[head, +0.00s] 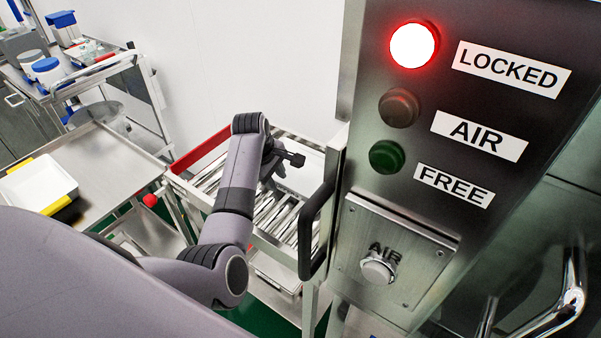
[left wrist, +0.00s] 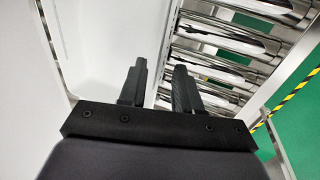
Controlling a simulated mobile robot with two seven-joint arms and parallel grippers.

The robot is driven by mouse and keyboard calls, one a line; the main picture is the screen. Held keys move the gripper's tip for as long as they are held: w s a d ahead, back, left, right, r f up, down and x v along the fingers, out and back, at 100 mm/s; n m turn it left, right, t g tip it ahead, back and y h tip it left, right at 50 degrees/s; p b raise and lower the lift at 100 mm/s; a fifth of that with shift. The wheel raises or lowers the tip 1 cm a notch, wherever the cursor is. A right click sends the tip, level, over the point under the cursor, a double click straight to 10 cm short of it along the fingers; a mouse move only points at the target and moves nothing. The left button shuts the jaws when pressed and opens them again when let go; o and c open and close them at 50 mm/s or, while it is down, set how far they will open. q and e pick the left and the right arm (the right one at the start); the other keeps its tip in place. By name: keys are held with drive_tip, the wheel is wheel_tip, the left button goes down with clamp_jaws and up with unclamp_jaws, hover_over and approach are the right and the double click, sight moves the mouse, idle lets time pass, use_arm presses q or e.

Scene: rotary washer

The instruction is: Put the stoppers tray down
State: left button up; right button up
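A white tray (head: 308,165) shows partly at the far end of the roller conveyor, beside my left gripper (head: 292,159) and partly hidden by my arm. In the left wrist view a large white tray wall or floor (left wrist: 105,60) fills the left side, with rollers to its right. My left gripper (left wrist: 160,68) has its two black fingers close together, with a narrow gap, at the tray's edge. The edge runs between or just behind the fingers; I cannot tell whether they press on it. No stoppers can be made out. My right gripper is not in view.
The roller conveyor (head: 270,215) has a red end (head: 202,148). A steel panel (head: 440,90) with a lit red LOCKED lamp and a black handle (head: 316,225) stand close on the right. A steel table at left holds a white tray with yellow ends (head: 40,185).

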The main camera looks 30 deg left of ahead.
use_arm(q)
drive_tip(key=shift+w+f, duration=0.15)
drive_tip(key=shift+f, duration=0.15)
clamp_jaws()
idle(1.3)
